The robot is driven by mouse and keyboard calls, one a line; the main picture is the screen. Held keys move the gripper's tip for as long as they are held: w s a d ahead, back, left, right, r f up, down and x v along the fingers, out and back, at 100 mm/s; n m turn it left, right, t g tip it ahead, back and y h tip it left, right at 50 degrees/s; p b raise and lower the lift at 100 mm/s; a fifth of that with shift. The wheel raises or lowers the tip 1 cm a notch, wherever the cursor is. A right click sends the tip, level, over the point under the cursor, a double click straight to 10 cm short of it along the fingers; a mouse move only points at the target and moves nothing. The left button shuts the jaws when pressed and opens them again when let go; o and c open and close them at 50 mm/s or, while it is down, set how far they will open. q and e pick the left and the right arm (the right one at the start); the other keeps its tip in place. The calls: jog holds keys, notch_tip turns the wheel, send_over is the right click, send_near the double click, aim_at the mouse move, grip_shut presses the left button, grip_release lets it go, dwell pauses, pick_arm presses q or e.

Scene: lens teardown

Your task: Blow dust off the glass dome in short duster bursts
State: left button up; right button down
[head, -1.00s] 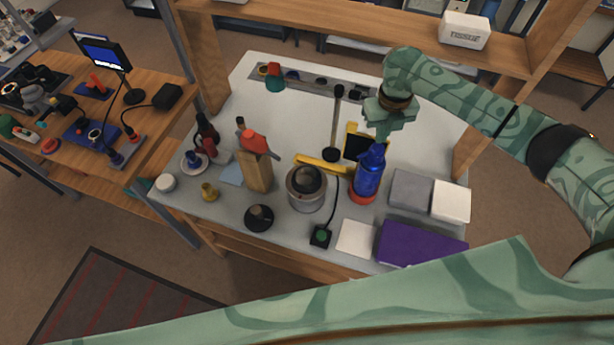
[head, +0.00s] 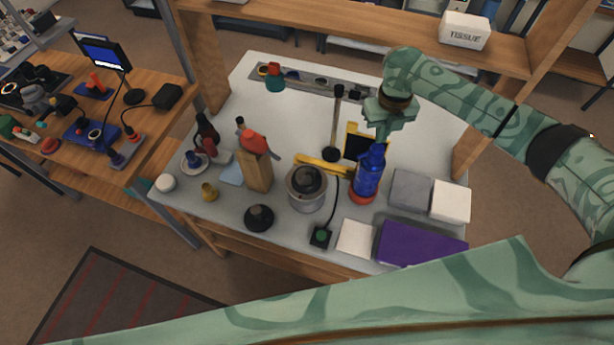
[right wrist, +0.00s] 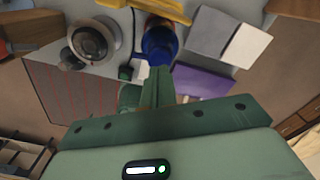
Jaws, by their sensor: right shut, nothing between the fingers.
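A grey round housing (head: 306,198) with a dark, glossy dome (head: 309,180) on top stands near the middle of the white table. It also shows at the upper left of the right wrist view (right wrist: 95,40). A blue bottle-like can (head: 369,172) with a red base stands upright to its right; I cannot tell for sure that it is the duster. My right gripper (head: 383,134) is shut and empty just above the blue can's top. In the right wrist view its fingers (right wrist: 158,84) point toward the blue can (right wrist: 159,42). My left gripper is out of view.
A yellow bar (head: 318,164) lies behind the housing. A wooden block (head: 257,172) with a red item stands left of it. Grey and white boxes (head: 410,190) and a purple block (head: 420,243) fill the right side. The table's back left (head: 270,110) is mostly clear.

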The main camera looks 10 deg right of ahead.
aim_at(378, 147)
jog(key=shift+f, duration=0.2)
jog(key=shift+f+b, duration=0.75)
jog(key=shift+f, duration=0.6)
dwell(0.6)
notch_tip(378, 147, up, 3)
jog(key=p, duration=0.4)
jog(key=shift+r, duration=0.15)
jog(key=shift+f, duration=0.3)
dwell(2.7)
jog(key=shift+f+b, duration=0.8)
jog(key=shift+f, duration=0.55)
dwell(0.4)
